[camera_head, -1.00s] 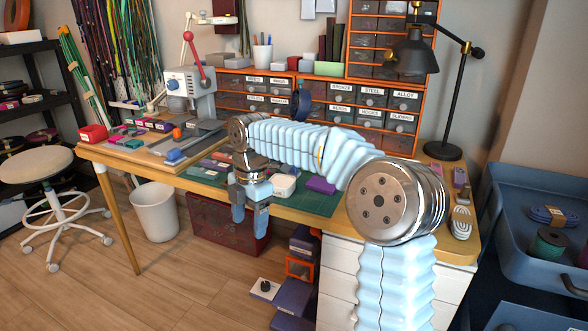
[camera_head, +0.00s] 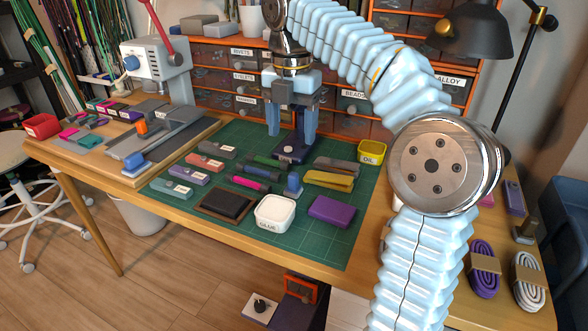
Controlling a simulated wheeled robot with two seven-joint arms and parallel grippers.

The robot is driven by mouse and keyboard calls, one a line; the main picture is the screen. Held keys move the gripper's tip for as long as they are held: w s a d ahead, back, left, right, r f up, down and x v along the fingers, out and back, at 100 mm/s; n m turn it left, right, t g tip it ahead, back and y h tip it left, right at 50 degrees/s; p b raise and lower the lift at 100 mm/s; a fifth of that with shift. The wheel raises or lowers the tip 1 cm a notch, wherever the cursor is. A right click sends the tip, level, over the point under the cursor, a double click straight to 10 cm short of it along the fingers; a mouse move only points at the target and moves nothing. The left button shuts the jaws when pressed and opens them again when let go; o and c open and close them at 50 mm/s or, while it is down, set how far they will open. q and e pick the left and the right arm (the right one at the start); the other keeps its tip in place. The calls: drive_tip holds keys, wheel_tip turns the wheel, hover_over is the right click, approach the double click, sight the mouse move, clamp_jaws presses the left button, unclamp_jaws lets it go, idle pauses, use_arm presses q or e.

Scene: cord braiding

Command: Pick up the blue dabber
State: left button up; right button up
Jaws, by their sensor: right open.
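A small upright blue piece (camera_head: 293,186), which looks like the blue dabber, stands on the green cutting mat (camera_head: 340,228), just behind the white glue tub (camera_head: 275,212). My right gripper (camera_head: 291,130) points down with its two blue fingers apart and empty. It is above the back of the mat, behind the blue piece in the picture. A dark blue stand with a pale label (camera_head: 289,154) shows below and between the fingers; whether they touch it I cannot tell. My left gripper is not in view.
Tan and yellow tools (camera_head: 330,180) lie right of the blue piece, with a yellow oil tub (camera_head: 372,152) behind. A purple block (camera_head: 332,211) and dark pad (camera_head: 227,203) are near the front. Drawers (camera_head: 215,102) stand behind.

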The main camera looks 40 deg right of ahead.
sight(293, 174)
wheel_tip(293, 174, down, 8)
drive_tip(key=shift+w+d+r+b, duration=0.1)
drive_tip(key=shift+r+b, duration=0.15)
drive_tip(key=shift+b, duration=0.85)
wheel_tip(293, 174, down, 6)
drive_tip(key=shift+f+b, duration=0.1)
drive_tip(key=shift+b, duration=0.4)
drive_tip(key=c, duration=1.1)
